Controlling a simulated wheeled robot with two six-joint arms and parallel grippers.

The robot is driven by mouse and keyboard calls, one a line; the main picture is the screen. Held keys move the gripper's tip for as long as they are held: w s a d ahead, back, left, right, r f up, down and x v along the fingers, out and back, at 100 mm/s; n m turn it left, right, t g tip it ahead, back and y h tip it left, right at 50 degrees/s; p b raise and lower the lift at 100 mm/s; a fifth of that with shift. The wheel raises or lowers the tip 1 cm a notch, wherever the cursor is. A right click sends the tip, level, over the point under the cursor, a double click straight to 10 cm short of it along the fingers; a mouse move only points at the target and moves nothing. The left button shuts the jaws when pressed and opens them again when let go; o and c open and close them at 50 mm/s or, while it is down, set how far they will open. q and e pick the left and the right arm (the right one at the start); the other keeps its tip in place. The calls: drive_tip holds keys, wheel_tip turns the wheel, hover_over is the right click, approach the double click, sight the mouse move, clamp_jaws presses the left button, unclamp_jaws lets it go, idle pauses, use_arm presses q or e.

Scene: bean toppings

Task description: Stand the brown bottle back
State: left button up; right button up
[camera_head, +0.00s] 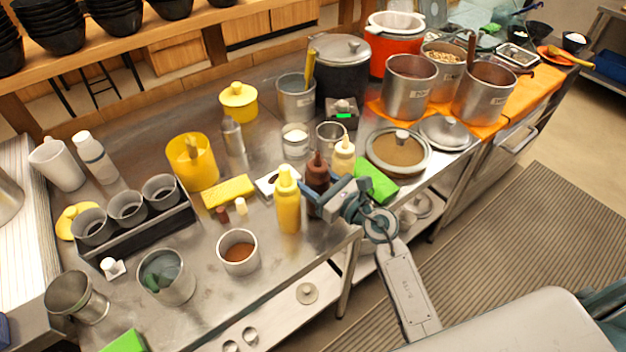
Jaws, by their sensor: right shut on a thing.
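The brown bottle (317,172) is upright between a yellow squeeze bottle (288,204) and a cream-coloured bottle (343,157), close to the table's front edge. My right gripper (314,203) reaches in from the lower right and is shut on the brown bottle at its lower part. The gripper hides the bottle's base, so I cannot tell whether it touches the table. My left gripper is not in view.
The steel table (215,307) has bare room at the front. A small pot of brown sauce (238,252) stands left of the yellow bottle. A green block (376,181) and a lidded pan (397,152) are right of the bottles. A yellow sponge (229,191) lies to the left.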

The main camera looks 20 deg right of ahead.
drive_tip(key=shift+f, duration=0.3)
drive_tip(key=shift+f, duration=0.15)
drive_tip(key=o, duration=0.4)
